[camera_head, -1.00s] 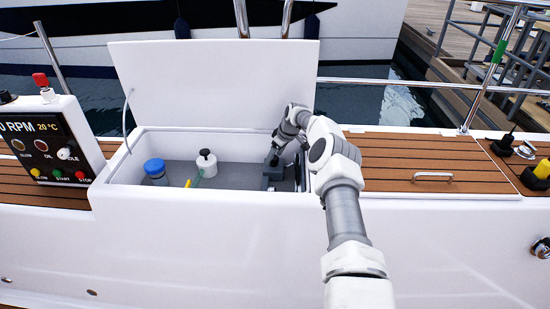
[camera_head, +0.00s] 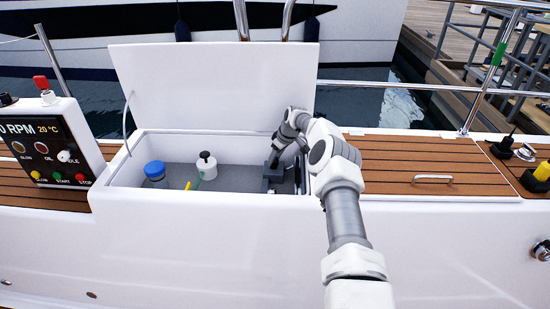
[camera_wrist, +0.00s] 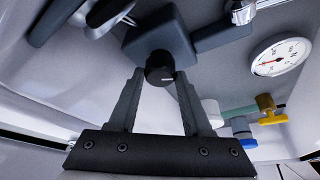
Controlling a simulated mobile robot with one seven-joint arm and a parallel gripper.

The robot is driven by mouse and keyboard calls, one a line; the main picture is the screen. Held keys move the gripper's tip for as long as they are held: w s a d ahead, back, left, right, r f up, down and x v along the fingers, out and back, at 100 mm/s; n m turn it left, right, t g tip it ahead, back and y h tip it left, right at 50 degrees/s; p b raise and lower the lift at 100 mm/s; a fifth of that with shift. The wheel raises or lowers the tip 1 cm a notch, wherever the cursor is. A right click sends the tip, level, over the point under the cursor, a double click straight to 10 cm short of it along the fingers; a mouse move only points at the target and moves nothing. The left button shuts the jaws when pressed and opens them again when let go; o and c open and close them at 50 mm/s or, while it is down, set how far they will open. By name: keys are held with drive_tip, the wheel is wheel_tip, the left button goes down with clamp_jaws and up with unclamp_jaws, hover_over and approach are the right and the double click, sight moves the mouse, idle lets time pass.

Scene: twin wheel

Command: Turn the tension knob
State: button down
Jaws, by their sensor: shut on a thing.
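The tension knob (camera_wrist: 160,69) is a small black round knob with a short white mark, on a dark grey block (camera_wrist: 178,32) in the wrist view. My gripper (camera_wrist: 159,84) has one finger on each side of the knob and is shut on it. In the head view my gripper (camera_head: 273,160) reaches down into the right end of the open locker, beside the dark grey block (camera_head: 272,178). The knob itself is too small to make out there.
A round white gauge (camera_wrist: 280,56) and a yellow-handled valve (camera_wrist: 268,108) are close by. In the locker stand a blue-capped container (camera_head: 155,172) and a white one with a black cap (camera_head: 207,165). The raised white lid (camera_head: 215,85) stands behind my arm.

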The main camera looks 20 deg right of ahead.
drive_tip(key=shift+r, duration=0.1)
drive_tip(key=m+p, duration=0.1)
drive_tip(key=m, duration=0.1)
drive_tip(key=m+h, duration=0.1)
drive_tip(key=shift+a+m+h+p, duration=0.15)
drive_tip(key=shift+m+h+p, duration=0.15)
drive_tip(key=shift+m+p, duration=0.1)
drive_tip(key=m+h, duration=0.1)
drive_tip(key=m, duration=0.3)
drive_tip(key=shift+a+m+h+b, duration=0.1)
drive_tip(key=shift+m+h+b, duration=0.2)
drive_tip(key=shift+m+h, duration=0.1)
drive_tip(key=shift+m, duration=0.3)
drive_tip(key=shift+c, duration=1.7)
unclamp_jaws()
